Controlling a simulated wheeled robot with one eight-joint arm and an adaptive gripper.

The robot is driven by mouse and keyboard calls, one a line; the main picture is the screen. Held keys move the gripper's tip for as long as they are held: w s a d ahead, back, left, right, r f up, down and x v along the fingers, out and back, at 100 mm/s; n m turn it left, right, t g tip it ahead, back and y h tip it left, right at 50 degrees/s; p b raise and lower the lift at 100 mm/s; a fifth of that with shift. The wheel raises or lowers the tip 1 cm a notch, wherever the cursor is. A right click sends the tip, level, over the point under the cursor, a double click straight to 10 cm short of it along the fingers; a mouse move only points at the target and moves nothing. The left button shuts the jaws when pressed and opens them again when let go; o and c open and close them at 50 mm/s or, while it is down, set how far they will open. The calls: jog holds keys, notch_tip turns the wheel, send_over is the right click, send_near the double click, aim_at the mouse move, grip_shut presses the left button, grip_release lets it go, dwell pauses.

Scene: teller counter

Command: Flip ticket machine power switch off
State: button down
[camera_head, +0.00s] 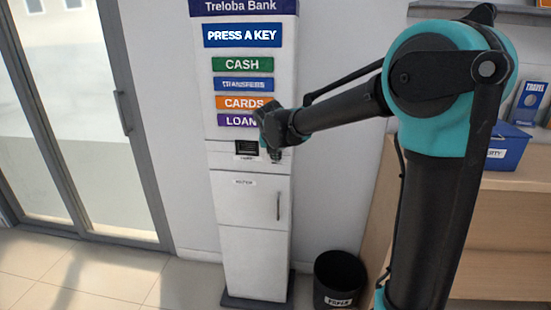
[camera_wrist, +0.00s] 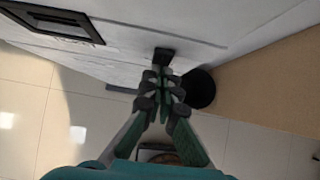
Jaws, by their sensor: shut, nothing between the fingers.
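The ticket machine (camera_head: 254,235) is a tall white cabinet with "PRESS A KEY" and coloured keys on its front. A small black block (camera_wrist: 164,55), which looks like the power switch, sticks out from its white face in the wrist view. I cannot tell whether it is on or off. My gripper (camera_head: 276,157) is at the machine's front, right of the dark ticket slot (camera_head: 247,148). In the wrist view my gripper (camera_wrist: 163,80) is shut and empty, its tips close to the black block. Contact is not clear. In the head view my gripper hides part of the lower key.
A black paper bin (camera_head: 339,279) stands on the floor right of the machine and also shows in the wrist view (camera_wrist: 200,90). A wooden counter (camera_head: 500,215) with a blue box (camera_head: 500,148) is at right. A glass door (camera_head: 85,120) is at left.

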jog(key=shift+w+f+t, duration=0.1)
jog(key=shift+w+t, duration=0.15)
jog(key=shift+t, duration=0.25)
jog(key=shift+w+r, duration=0.1)
jog(key=shift+r, duration=0.75)
